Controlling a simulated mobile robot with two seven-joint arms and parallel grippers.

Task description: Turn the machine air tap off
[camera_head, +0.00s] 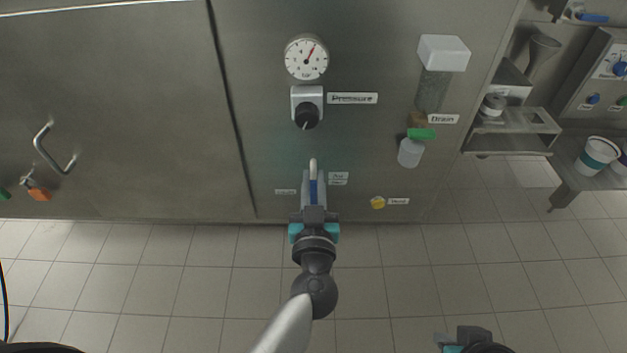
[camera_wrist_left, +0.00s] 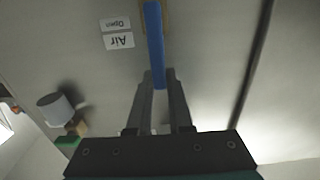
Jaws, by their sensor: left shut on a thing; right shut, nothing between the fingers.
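The air tap's blue lever (camera_head: 313,188) is on the steel machine panel, beside small labels, one reading "Air" (camera_head: 337,175). The lever stands roughly upright in the head view, below a silver pipe end. My left gripper (camera_head: 314,206) is shut on the lever's lower end. In the left wrist view the lever (camera_wrist_left: 154,40) runs between the two fingers (camera_wrist_left: 160,90), with the "Air" and "Open" labels (camera_wrist_left: 118,33) to its left. The tap's pivot is not clear. My right gripper (camera_head: 466,338) is shut and empty at the lower edge, partly cut off.
Above the tap are a pressure knob (camera_head: 307,115) and a gauge (camera_head: 306,58). A door handle (camera_head: 52,150) sticks out at the left. The tiled floor is clear.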

